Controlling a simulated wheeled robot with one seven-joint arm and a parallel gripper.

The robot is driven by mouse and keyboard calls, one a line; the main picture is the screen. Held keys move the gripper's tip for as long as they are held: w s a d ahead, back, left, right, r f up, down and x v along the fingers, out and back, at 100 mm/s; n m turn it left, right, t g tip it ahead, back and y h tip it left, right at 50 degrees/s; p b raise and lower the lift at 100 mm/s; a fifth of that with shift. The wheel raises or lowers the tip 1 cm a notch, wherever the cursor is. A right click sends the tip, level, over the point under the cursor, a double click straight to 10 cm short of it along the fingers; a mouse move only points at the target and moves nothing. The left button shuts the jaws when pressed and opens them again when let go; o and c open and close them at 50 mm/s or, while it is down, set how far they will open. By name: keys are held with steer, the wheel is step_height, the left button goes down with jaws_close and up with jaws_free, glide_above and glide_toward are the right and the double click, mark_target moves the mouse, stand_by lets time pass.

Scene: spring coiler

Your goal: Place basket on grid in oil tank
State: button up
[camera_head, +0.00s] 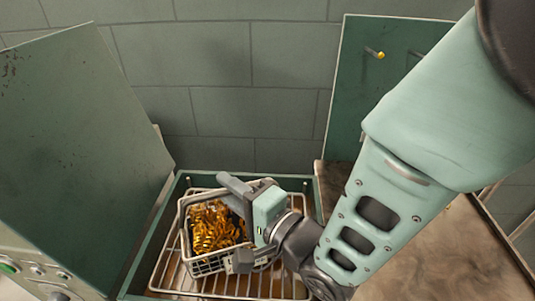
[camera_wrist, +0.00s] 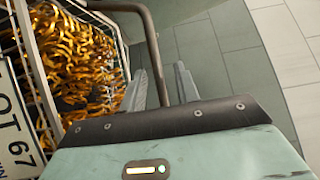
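The wire basket (camera_head: 190,262) is filled with shiny golden coils and stands over the wire grid (camera_head: 160,272) inside the green oil tank (camera_head: 170,200). It looks upright and seems to rest on the grid, though its underside is hidden. In the wrist view the basket (camera_wrist: 38,80) is at the left, with its label plate and the coils inside. My gripper (camera_head: 236,190) is at the basket's right side, by its handle. In the wrist view my gripper's fingers (camera_wrist: 160,72) are apart, with the handle bar (camera_wrist: 152,40) passing between them and a gap showing beside it.
A tall green panel (camera_head: 80,120) stands left of the tank, with a control panel (camera_head: 38,272) below it. Another green panel with a yellow-tipped peg (camera_head: 379,54) is behind, on the right. A brown worktop (camera_head: 450,250) lies right of the tank. A block wall (camera_head: 220,80) closes the back.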

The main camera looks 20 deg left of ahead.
steer(key=shift+r+p, duration=0.3)
steer(key=p+v, duration=0.5)
steer(key=v, duration=0.7)
steer(key=shift+f, duration=0.15)
